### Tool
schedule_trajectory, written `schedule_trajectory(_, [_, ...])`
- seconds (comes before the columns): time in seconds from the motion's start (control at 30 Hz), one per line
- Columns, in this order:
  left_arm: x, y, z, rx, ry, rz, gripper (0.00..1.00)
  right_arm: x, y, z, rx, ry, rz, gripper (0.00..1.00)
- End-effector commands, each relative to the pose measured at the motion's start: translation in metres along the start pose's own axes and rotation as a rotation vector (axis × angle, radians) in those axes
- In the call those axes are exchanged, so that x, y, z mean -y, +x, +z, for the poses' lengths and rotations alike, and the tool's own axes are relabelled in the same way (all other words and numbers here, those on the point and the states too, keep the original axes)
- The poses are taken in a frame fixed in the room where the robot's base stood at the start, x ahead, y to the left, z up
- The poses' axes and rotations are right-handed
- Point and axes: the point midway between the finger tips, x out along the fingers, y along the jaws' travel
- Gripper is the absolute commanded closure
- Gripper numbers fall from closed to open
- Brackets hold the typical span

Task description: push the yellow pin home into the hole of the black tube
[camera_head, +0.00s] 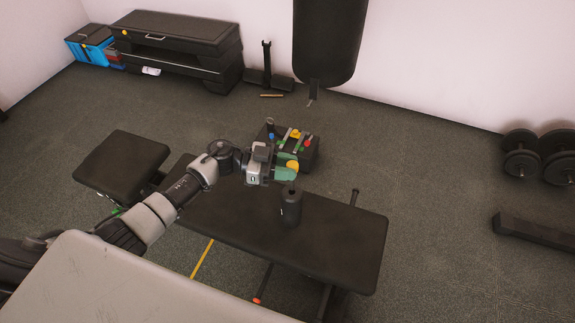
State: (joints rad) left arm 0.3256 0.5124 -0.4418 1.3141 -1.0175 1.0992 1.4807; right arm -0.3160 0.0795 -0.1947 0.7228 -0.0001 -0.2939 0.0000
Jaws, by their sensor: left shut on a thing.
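My left gripper (283,172) reaches in from the left over the dark bench and is shut on the yellow pin (293,165). The pin's round yellow head shows at the fingertips, beside green parts at the jaws. The black tube (291,209) stands upright on the bench, just below the gripper. A thin dark shaft shows between the pin's head and the tube's top. Whether its tip is inside the hole is too small to tell. My right gripper is not in view.
The dark bench (350,232) has free room right of the tube. A black box with coloured items (306,150) sits behind the gripper. A pale surface (120,285) fills the lower left. A punching bag (328,40) hangs behind; dumbbells (522,155) lie at right.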

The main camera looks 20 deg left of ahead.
Motion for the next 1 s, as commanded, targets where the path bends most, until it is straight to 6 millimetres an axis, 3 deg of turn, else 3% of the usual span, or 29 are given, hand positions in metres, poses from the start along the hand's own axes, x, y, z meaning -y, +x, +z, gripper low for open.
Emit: schedule_trajectory(1.0, [0.0001,-0.0001,-0.0005,0.001,0.0,0.0,0.95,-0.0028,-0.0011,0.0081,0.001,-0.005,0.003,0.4])
